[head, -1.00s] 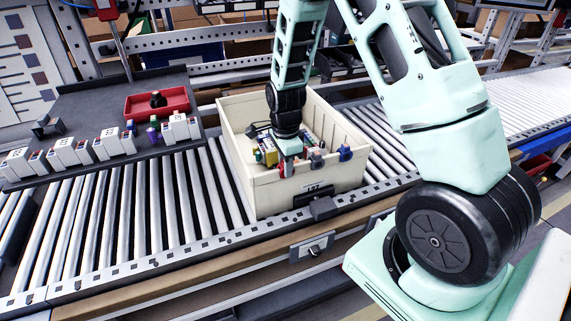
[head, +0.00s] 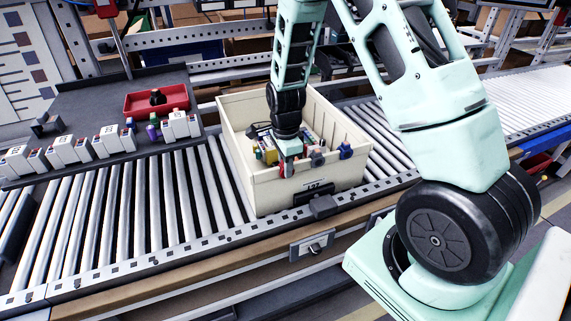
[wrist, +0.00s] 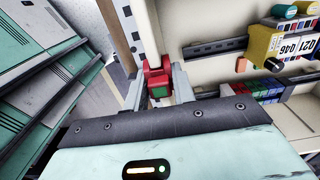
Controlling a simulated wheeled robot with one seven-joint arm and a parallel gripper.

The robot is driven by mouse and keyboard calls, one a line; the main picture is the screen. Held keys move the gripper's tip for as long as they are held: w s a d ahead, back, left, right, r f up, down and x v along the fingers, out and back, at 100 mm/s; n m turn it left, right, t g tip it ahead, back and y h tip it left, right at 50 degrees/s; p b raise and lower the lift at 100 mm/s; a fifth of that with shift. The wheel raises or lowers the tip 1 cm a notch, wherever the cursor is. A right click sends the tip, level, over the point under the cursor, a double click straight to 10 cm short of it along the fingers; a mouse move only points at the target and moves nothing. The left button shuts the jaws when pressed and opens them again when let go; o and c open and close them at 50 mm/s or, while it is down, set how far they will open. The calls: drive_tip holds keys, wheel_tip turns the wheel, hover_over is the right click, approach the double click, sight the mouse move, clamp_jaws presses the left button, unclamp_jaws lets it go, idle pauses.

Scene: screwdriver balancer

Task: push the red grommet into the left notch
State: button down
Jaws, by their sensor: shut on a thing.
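The red grommet (wrist: 158,79) is between the two fingers of my gripper (wrist: 157,86), which is shut on it. In the head view, the red grommet (head: 286,169) shows below my gripper (head: 288,164), at the left part of the front wall of the beige crate (head: 300,196). The left notch is hidden behind the grommet and fingers. I cannot tell how deep the grommet sits, or whether it touches the notch's edges. A grey grommet (head: 317,158) and a blue grommet (head: 345,151) sit farther right along the same rim.
The crate stands on a roller conveyor (head: 150,215). Inside it are a yellow block (wrist: 262,45) and several small coloured parts. A red tray (head: 157,101) and white blocks (head: 68,150) lie on the dark shelf at left. The rollers left of the crate are clear.

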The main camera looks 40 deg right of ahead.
drive_tip(key=shift+r, duration=0.1)
drive_tip(key=c, duration=1.1)
unclamp_jaws()
drive_tip(key=shift+r, duration=0.1)
wheel_tip(320, 180, up, 17)
drive_tip(key=shift+r+b, duration=0.1)
drive_tip(key=shift+b, duration=0.75)
